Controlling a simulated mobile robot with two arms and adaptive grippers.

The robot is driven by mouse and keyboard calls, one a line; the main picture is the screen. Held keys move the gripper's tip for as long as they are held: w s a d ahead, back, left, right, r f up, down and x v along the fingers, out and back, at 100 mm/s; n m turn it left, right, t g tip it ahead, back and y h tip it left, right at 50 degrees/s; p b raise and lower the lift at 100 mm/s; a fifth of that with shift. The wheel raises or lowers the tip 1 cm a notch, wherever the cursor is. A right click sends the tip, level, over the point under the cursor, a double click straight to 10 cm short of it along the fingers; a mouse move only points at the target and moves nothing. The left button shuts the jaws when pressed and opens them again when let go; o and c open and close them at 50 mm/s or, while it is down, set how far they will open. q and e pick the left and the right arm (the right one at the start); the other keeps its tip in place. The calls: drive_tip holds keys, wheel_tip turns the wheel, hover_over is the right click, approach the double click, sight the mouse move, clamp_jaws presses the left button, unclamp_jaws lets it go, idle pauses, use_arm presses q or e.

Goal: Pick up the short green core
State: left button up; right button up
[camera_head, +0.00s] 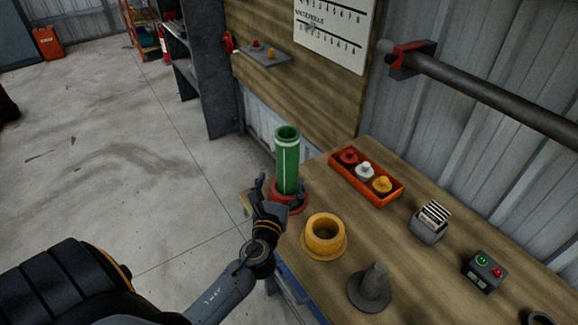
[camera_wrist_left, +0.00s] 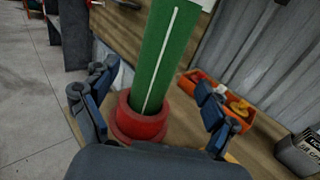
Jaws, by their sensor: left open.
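The green core (camera_head: 287,163) is an upright tube with white stripes. It stands in a red flanged holder (camera_head: 291,207) at the far left end of the wooden bench. In the left wrist view the green core (camera_wrist_left: 165,55) rises from the red holder (camera_wrist_left: 139,122) between my fingers. My left gripper (camera_head: 279,193) is open around the core's lower part, one finger on each side, with visible gaps in the left wrist view (camera_wrist_left: 151,100). My right gripper is not in view.
A yellow flanged holder (camera_head: 324,236) and a dark grey peg on a base (camera_head: 371,289) stand nearer on the bench. An orange tray (camera_head: 349,184) with red, white and yellow pieces lies behind. A card box (camera_head: 430,223) and a button box (camera_head: 483,270) stand right.

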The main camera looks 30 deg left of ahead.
sight(286, 170)
use_arm(q)
drive_tip(key=x, duration=0.3)
drive_tip(key=shift+w+d, duration=0.1)
drive_tip(key=shift+w, duration=0.05)
drive_tip(key=x, duration=0.5)
drive_tip(key=shift+w+f+p, duration=0.1)
drive_tip(key=shift+f+p, duration=0.2)
drive_tip(key=shift+p, duration=0.05)
drive_tip(key=shift+c, duration=1.4)
drive_tip(key=shift+r, duration=0.1)
drive_tip(key=c, duration=1.3)
